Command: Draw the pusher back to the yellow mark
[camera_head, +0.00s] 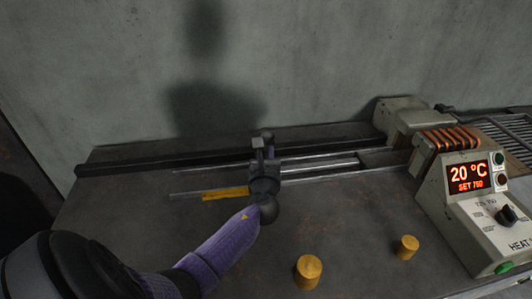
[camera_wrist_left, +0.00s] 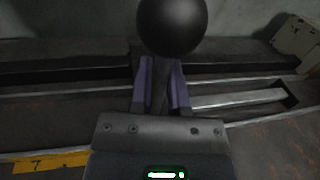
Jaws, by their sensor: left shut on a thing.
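The pusher is a dark carriage (camera_head: 264,168) on the rail, with a handle ending in a round black knob (camera_head: 268,208). A pale rod (camera_head: 320,169) runs right from it toward the heater. My left gripper (camera_head: 257,213) reaches in from the lower left and is shut on the pusher handle. In the left wrist view the purple fingers (camera_wrist_left: 160,88) close around the stem below the black knob (camera_wrist_left: 172,24). The yellow mark (camera_head: 224,193) is a flat strip just left of the carriage; it also shows in the left wrist view (camera_wrist_left: 45,162). My right gripper is not in view.
The heater (camera_head: 466,205) stands at the right, its display reading 20 ºC, SET 750, with copper coils (camera_head: 450,139) behind. Two brass-coloured cylinders (camera_head: 308,271) (camera_head: 406,247) stand on the front of the bench. A long dark rail (camera_head: 150,167) runs along the back near the wall.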

